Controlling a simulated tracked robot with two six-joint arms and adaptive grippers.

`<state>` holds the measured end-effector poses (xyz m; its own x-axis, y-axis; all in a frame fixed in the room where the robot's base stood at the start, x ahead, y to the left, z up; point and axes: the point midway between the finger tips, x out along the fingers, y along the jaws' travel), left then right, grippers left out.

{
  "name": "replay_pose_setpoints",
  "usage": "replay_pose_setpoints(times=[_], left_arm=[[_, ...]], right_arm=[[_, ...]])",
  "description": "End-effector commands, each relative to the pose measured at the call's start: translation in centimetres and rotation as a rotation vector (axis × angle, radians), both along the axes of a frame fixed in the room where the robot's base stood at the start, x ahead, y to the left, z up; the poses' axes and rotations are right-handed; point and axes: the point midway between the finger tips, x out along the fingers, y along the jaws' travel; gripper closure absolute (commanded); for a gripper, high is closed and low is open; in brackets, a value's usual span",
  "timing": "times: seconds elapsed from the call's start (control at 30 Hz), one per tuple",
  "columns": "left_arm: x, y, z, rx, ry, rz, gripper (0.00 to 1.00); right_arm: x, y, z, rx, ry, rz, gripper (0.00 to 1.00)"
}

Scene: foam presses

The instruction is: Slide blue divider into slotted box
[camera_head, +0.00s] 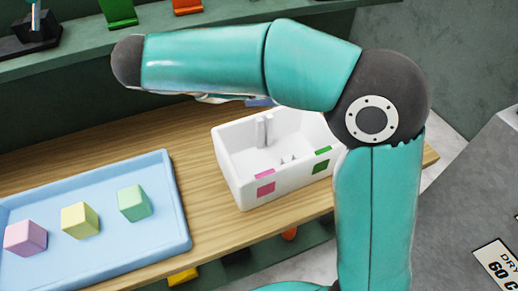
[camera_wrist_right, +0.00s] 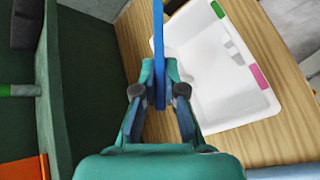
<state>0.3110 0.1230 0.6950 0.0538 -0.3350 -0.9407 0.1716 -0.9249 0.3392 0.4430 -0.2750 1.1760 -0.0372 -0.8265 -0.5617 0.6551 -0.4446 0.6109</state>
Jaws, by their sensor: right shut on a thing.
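The blue divider (camera_wrist_right: 159,45) is a thin upright plate seen edge-on in the right wrist view. My right gripper (camera_wrist_right: 160,88) is shut on it. The divider is beside the white slotted box (camera_wrist_right: 200,60), over the wooden table. A small blue patch, likely the divider (camera_head: 260,101), shows beneath my arm in the head view. There the box (camera_head: 240,185) is open-topped, with pale upright ribs on its inner far wall and pink and green marks on its rim and front. My arm hides its right end. My right gripper is hidden in the head view. My left gripper is not visible.
A light blue tray (camera_head: 175,235) with pink, yellow and green cubes lies on the table's left part. A dark green shelf (camera_head: 80,45) with green and orange items runs behind. A grey machine (camera_head: 480,200) stands at right. Bare wood separates tray and box.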

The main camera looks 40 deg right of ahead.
Motion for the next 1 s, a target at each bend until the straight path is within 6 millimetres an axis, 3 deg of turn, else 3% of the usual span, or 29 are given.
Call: replay_pose_setpoints(times=[0.3, 0.5, 0.77, 1.0], left_arm=[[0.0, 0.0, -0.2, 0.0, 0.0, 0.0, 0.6], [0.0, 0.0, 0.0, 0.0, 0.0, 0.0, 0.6], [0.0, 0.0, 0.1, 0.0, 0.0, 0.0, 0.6], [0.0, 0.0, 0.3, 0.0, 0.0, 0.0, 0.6]], right_arm=[[0.3, 0.4, -8.3, -0.003, 0.009, 0.011, 1.0], [0.3, 0.5, -12.5, -0.001, 0.008, 0.014, 1.0], [0.4, 0.6, -14.6, 0.0, 0.004, 0.015, 1.0], [0.4, 0.6, -17.8, -0.002, 0.004, 0.015, 1.0]])
